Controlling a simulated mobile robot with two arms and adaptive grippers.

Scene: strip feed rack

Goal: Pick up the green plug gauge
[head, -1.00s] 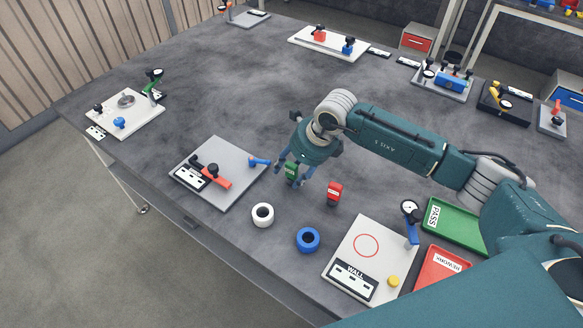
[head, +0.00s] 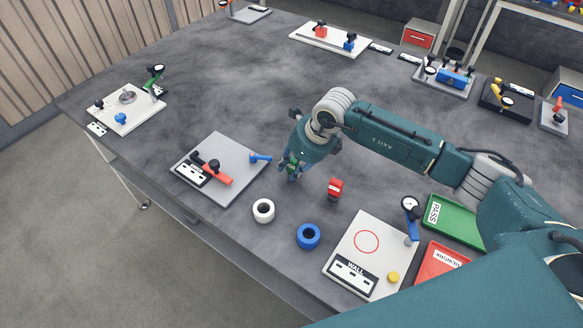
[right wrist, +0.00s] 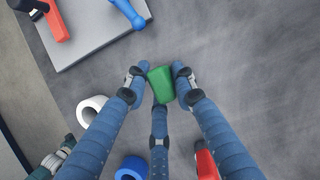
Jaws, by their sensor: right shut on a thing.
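The green plug gauge (head: 293,164) stands on the grey table in the head view, between the fingers of my right gripper (head: 293,172). In the right wrist view its green body (right wrist: 161,84) sits between the fingertips of my right gripper (right wrist: 160,80), with fingers touching it on both sides. The right gripper is shut on it. The lower part of the gauge is largely hidden by the fingers, so I cannot tell whether it touches the table. My left gripper is not in view.
A red gauge (head: 335,188) stands close to the right. A white ring (head: 263,210) and a blue ring (head: 308,236) lie nearer the front edge. A grey fixture plate (head: 238,146) is to the left, and a WALL plate (head: 382,236) with green PASS tray (head: 462,222) to the right.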

